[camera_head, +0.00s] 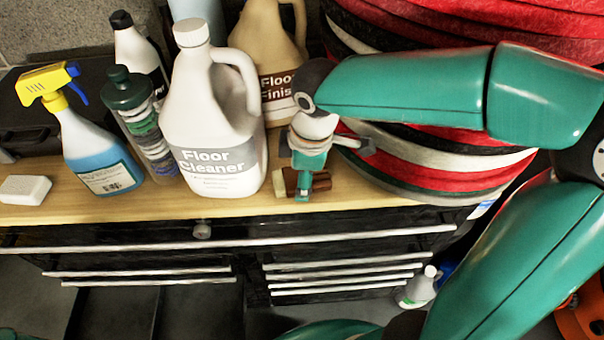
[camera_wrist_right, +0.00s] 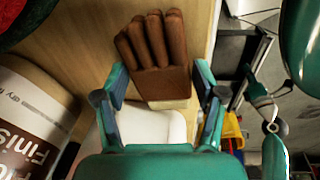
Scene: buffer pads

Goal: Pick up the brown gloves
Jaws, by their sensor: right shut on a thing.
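The brown gloves (camera_wrist_right: 155,45) lie between the two fingers of my right gripper (camera_wrist_right: 158,100) in the right wrist view, finger parts pointing away and the pale cuff towards the palm. In the head view the right gripper (camera_head: 303,182) points down at the front of the wooden worktop, shut on the gloves (camera_head: 321,182), which are mostly hidden by it. I cannot tell whether the gloves touch the worktop. Teal and grey arm parts at the right of the wrist view may be my left arm; its jaws cannot be made out.
The white Floor Cleaner jug (camera_head: 210,125) stands just left of the right gripper. The tan Floor Finish jug (camera_head: 272,60) is behind it. Stacked red, black and white pads (camera_head: 450,170) stand right. A blue spray bottle (camera_head: 95,150) and a white block (camera_head: 25,190) are further left.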

